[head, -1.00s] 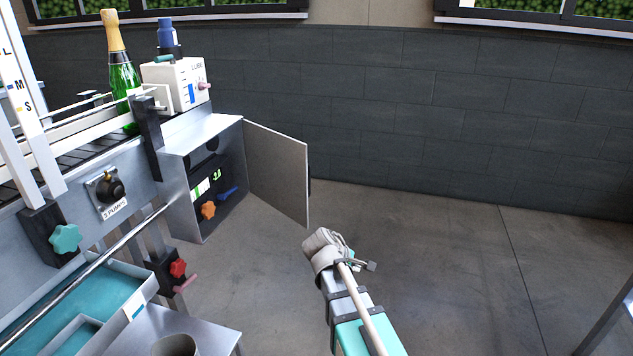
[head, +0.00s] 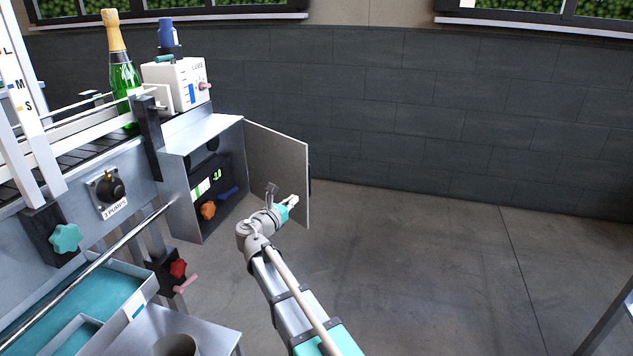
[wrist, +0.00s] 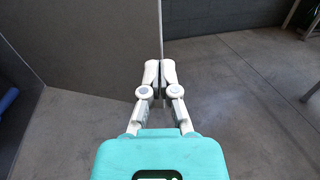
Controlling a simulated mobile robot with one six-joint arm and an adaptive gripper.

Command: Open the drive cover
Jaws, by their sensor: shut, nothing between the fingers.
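The drive cover (head: 275,170) is a grey hinged panel, swung wide open from the right side of the drive box (head: 200,150). It also shows in the wrist view (wrist: 90,45), its free edge running just behind my fingers. My gripper (head: 294,202) is at the lower part of the cover, on its inner side near the free edge. In the wrist view the fingers (wrist: 160,75) are together with nothing between them. I cannot tell whether they touch the panel. Inside the box are an orange knob (head: 208,210), a blue handle (head: 229,192) and green lit digits.
A green bottle (head: 123,80) stands on the conveyor at left, beside a white lube unit (head: 180,82). A red knob (head: 178,268) and a teal tray (head: 75,305) are lower down.

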